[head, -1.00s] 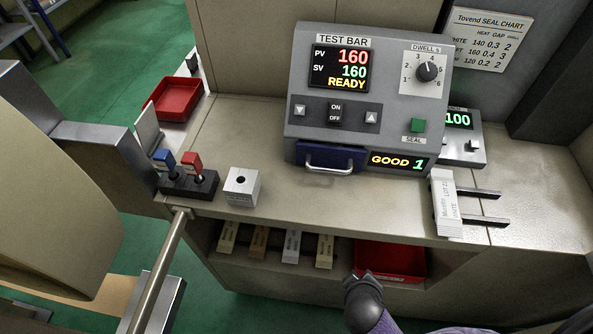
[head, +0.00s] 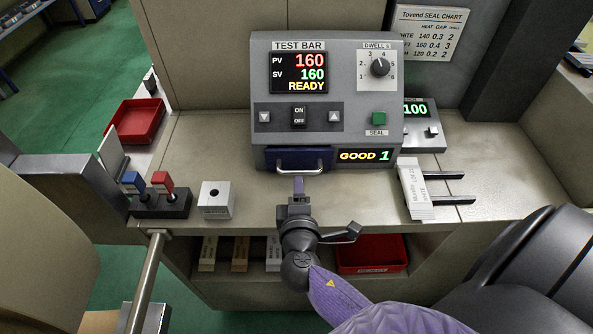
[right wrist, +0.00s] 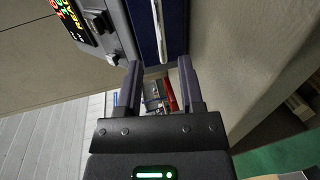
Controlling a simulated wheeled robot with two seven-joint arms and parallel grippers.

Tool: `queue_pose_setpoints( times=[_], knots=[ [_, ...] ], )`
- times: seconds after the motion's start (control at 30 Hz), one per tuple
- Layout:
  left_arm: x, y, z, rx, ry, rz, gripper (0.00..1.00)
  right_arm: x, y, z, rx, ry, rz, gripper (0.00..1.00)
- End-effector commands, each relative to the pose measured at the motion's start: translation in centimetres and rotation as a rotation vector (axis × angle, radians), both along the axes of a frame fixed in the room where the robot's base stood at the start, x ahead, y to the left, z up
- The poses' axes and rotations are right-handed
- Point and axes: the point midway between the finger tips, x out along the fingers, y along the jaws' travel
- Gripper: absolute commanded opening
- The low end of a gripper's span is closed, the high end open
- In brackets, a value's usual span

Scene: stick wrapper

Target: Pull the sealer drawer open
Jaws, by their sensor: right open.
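The sealer (head: 325,100) is a grey machine labelled TEST BAR, with its display reading READY. Its dark blue drawer (head: 263,158) sits shut at the lower front, with a silver bar handle (head: 299,172). In the right wrist view the drawer front (right wrist: 174,28) and its handle (right wrist: 159,30) are at top centre, ahead of the fingers. My right gripper (head: 298,186) is just below and in front of the handle. In the right wrist view the gripper (right wrist: 160,75) is open, with nothing between its fingers and apart from the handle. My left gripper is not visible.
A metal block (head: 216,200) and a dark base with blue and red levers (head: 160,203) stand left on the counter. A white packet on a two-pronged rack (head: 415,190) is at right. A red bin (head: 370,255) lies on the shelf below.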

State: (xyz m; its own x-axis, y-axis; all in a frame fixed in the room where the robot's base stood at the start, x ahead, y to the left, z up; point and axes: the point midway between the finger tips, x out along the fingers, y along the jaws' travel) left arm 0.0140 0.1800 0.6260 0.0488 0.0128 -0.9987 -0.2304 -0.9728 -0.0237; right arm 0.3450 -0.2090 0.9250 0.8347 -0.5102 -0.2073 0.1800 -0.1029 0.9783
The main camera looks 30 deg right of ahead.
Motion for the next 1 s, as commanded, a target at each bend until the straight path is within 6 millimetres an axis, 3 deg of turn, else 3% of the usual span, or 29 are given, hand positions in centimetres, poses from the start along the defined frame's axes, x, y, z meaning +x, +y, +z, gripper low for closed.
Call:
queue_pose_setpoints(
  times=[0.1, 0.3, 0.67, 0.9, 1.0],
  knots=[
    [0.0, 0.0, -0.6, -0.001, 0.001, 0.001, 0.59, 2.6, -1.6, -0.7, -0.001, -0.002, -0.001, 0.48],
    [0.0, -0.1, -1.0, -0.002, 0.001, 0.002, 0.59, 5.0, -3.1, -1.4, 0.001, 0.001, -0.002, 0.48],
    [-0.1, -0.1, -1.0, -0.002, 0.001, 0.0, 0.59, 5.6, -3.5, -1.5, 0.004, 0.001, -0.003, 0.48],
    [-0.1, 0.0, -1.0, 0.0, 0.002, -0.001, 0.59, 5.6, -3.5, -1.5, 0.004, 0.001, -0.003, 0.0],
    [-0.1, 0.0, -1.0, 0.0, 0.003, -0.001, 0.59, 5.6, -3.5, -1.5, 0.004, 0.001, -0.003, 0.0]
  ],
)
